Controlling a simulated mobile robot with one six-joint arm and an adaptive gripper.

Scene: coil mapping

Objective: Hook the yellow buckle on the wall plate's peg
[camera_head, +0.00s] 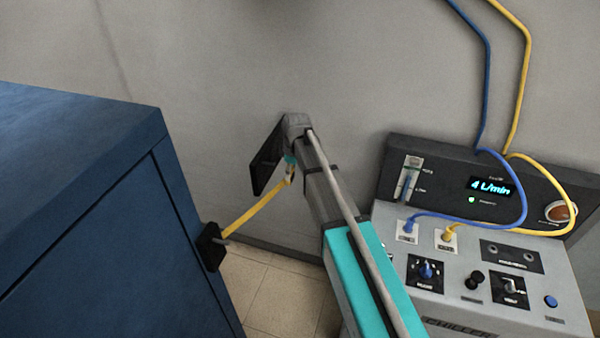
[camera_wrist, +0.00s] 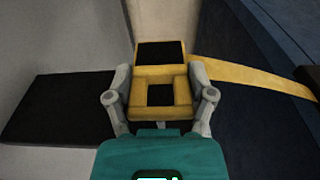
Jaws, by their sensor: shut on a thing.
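My gripper (camera_wrist: 160,100) is shut on the yellow buckle (camera_wrist: 160,72), with one grey finger on each side of it. The buckle is a yellow frame with dark square areas. In the head view the buckle is small and mostly hidden beside my gripper (camera_head: 290,178). A yellow strap (camera_head: 253,208) runs from it down left to a black block (camera_head: 211,247) on the blue cabinet; the strap (camera_wrist: 250,75) leaves to the right in the wrist view. A black plate (camera_head: 266,160), apparently the wall plate, is partly behind my arm. It seems to be the dark panel (camera_wrist: 55,108) at left in the wrist view. I cannot make out its peg.
The blue cabinet (camera_head: 75,190) fills the left side. A grey chiller (camera_head: 455,290) with knobs and a lit display stands at right. Blue (camera_head: 488,80) and yellow (camera_head: 522,85) hoses rise from it along the grey wall. Tiled floor (camera_head: 275,295) shows between cabinet and chiller.

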